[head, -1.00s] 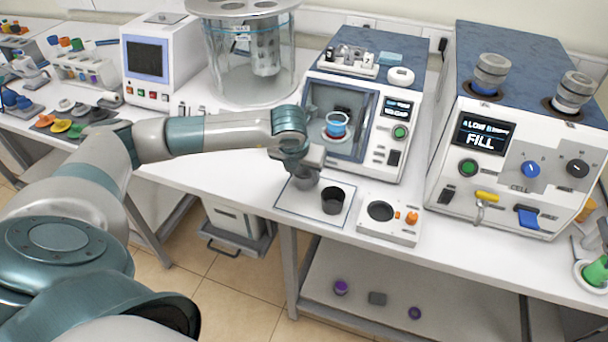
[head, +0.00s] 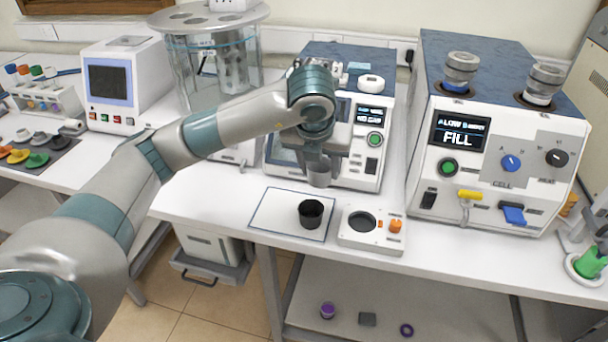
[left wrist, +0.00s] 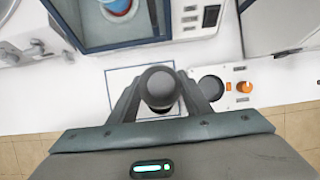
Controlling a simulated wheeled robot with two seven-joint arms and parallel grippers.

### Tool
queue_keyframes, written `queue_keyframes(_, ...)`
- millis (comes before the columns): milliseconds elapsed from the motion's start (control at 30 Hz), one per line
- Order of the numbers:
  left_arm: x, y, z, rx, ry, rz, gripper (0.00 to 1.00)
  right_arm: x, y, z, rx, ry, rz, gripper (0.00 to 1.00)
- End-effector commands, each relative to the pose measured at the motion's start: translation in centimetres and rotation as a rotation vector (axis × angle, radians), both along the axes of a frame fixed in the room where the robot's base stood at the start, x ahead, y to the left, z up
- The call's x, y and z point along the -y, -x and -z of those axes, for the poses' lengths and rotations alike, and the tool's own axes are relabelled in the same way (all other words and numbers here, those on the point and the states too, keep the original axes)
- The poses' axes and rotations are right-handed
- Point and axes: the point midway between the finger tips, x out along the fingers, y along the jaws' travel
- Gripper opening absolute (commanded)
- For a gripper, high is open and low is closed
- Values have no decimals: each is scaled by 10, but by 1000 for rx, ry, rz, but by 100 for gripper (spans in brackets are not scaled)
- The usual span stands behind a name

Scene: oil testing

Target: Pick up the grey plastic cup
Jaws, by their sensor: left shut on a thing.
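The grey plastic cup (head: 319,173) is held by my left gripper (head: 320,160) above the bench, in front of the white machine with the blue-framed window. In the left wrist view the grey cup (left wrist: 160,88) sits between the two fingers of my left gripper (left wrist: 161,100), which are shut on it. The cup looks about upright and is raised clear of the white mat (head: 272,222). A black cup (head: 311,213) stands on the mat, below and slightly left of the held cup. My right gripper is not in view.
A white device with a round dark well and orange knob (head: 372,229) stands right of the mat. The windowed machine (head: 350,165) is close behind my gripper. A large blue-topped machine (head: 500,140) stands to the right.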

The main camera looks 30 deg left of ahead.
Motion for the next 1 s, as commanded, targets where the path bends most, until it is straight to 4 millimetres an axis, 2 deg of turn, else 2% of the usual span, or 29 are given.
queue_keyframes(233,11,-1,-7,0,0,0,23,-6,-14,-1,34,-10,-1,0)
queue_keyframes(767,11,-1,-6,0,-1,2,23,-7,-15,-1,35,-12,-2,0)
queue_keyframes(1000,12,4,-1,-1,-1,109,23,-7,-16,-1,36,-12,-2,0)
